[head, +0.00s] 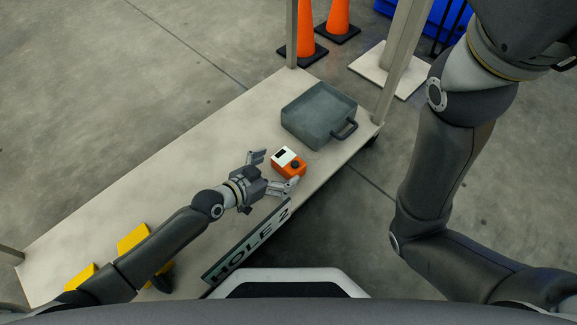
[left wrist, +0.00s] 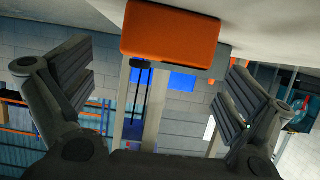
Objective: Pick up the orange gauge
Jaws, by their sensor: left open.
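In the left wrist view the gauge (left wrist: 170,36) shows as an orange block at the top centre, between and ahead of the open fingers (left wrist: 160,88). The fingers look apart from it. My right arm comes in at the right, but its gripper is out of view.
A grey metal bin (head: 318,113) with a handle stands behind the gauge to the right. Yellow objects (head: 133,240) lie at the table's left end. A "HOLE 2" sign (head: 247,243) runs along the front edge. Table posts (head: 291,35) and orange cones (head: 338,18) stand behind.

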